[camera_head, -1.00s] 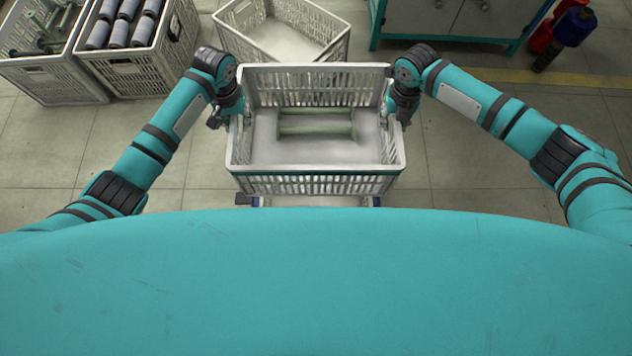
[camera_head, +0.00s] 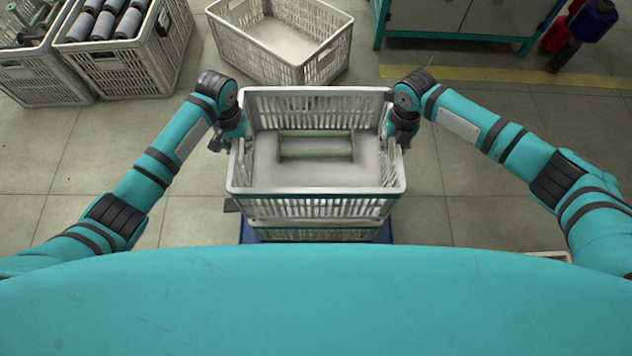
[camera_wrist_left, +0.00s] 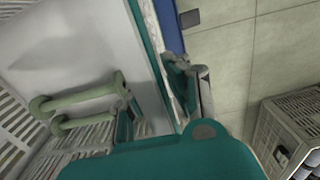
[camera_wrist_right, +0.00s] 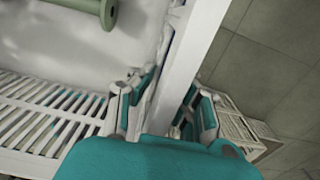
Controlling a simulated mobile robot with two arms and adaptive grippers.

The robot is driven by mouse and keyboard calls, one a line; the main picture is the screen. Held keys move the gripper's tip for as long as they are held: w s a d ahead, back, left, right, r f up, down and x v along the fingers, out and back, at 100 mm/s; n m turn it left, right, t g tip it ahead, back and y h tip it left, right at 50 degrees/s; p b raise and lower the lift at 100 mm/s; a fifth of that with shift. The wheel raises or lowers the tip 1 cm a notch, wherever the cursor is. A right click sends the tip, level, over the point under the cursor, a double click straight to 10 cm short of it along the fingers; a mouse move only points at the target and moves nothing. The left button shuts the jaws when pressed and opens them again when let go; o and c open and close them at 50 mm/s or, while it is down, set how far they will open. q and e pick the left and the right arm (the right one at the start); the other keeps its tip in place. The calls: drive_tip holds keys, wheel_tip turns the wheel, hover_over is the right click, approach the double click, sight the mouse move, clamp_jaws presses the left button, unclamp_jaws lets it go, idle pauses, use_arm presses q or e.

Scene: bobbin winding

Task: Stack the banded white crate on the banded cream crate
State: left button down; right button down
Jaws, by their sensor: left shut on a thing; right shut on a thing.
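The held white crate (camera_head: 315,207) hangs level between my two arms in the head view, with slatted walls and pale green bobbins (camera_head: 316,146) lying inside. My left gripper (camera_head: 238,140) is shut on its left rim, and my right gripper (camera_head: 397,140) on its right rim. Both wrist views show the crate wall between the fingers, left (camera_wrist_left: 163,100) and right (camera_wrist_right: 163,105). Directly below is another slatted crate (camera_head: 318,234), mostly hidden, likely the cream one. I cannot tell whether the two crates touch.
A blue base (camera_head: 247,234) shows beneath the lower crate. An empty pale crate (camera_head: 285,70) stands behind. Crates of grey spools (camera_head: 130,70) and green bobbins (camera_head: 38,75) stand at the far left. A teal cabinet (camera_head: 455,38) is at the back.

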sight(244, 157)
use_arm(q)
drive_tip(key=shift+r, duration=0.1)
use_arm(e)
drive_tip(key=shift+r, duration=0.15)
use_arm(q)
drive_tip(key=shift+f, duration=0.2)
use_arm(e)
drive_tip(key=shift+f, duration=0.25)
